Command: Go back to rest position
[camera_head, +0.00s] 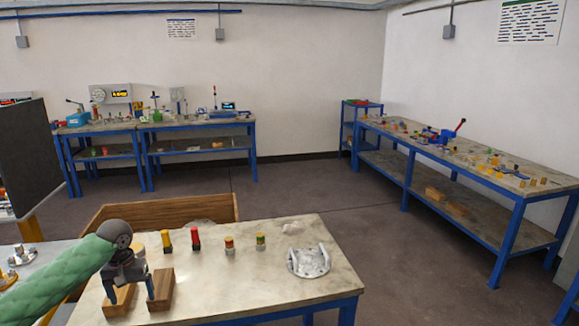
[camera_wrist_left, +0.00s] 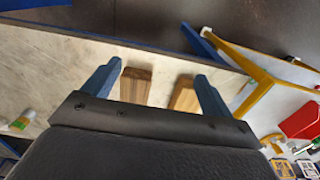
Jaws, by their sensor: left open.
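My left gripper (camera_head: 131,290) comes in from the left on a green-sleeved arm and points down over the left end of the near table (camera_head: 260,285). Its two blue fingers are spread apart with nothing between them but two wooden blocks beyond, as the left wrist view (camera_wrist_left: 156,82) shows. One wooden block (camera_head: 118,302) is at the left finger and the other wooden block (camera_head: 161,291) is at the right finger. I cannot tell whether the fingers touch them. My right gripper is in no view.
Several red, yellow and green cylinders (camera_head: 195,240) stand along the near table. A grey flanged part (camera_head: 308,262) lies at its right. A wooden crate (camera_head: 165,212) is behind it. Blue-framed benches (camera_head: 480,175) line the right and back walls, with open floor (camera_head: 320,195) between.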

